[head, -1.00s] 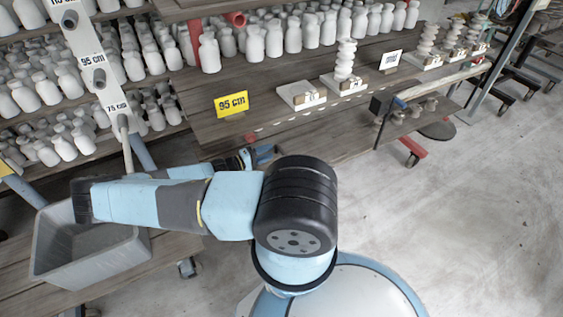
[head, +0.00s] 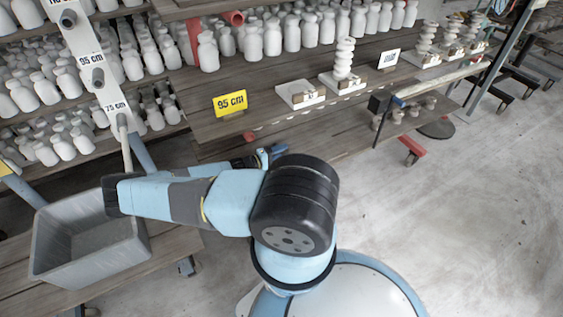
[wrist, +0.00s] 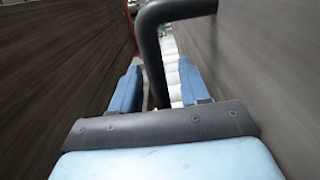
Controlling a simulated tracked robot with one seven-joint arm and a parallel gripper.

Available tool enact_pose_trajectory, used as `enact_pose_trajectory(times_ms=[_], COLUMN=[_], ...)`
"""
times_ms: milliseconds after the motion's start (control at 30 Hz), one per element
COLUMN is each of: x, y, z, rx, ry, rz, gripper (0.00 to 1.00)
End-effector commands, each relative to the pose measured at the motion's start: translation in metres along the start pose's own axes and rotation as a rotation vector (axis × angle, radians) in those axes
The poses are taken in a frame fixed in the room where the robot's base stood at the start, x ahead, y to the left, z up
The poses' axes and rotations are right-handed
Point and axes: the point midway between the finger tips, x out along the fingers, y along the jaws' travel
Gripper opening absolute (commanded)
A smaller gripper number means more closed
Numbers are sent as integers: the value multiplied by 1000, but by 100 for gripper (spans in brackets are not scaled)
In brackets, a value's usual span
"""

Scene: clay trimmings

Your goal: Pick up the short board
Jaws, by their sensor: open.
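My gripper (head: 268,155) shows only in part in the head view, beyond my arm's dark joint and by the lower wooden shelf. In the wrist view its two blue fingers (wrist: 160,88) stand apart, with a dark bent tube (wrist: 152,60) passing between or in front of them; I cannot tell which. No thing is held between the fingers. I cannot tell which thing is the short board. Small white boards (head: 300,96) stand on the wooden shelf, one bare except for a tag and one (head: 338,82) bearing stacked white discs.
Wooden surfaces (wrist: 60,80) rise close on both sides of the fingers in the wrist view. A yellow 95 cm sign (head: 230,103) stands on the shelf (head: 265,120). Several white bottles (head: 253,42) line the racks. A grey bin (head: 85,262) is at left.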

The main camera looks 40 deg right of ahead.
Motion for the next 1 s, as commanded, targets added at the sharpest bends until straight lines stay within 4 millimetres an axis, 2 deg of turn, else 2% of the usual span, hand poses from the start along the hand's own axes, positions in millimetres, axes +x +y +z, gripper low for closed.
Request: enact_pose_trajectory(times_ms=[267,700,1000], x=[3,2,1], y=[0,0,-1], z=[0,0,-1], rx=[0,0,0], ry=[1,2,4], rz=[0,-1,-3], gripper=[43,1,0])
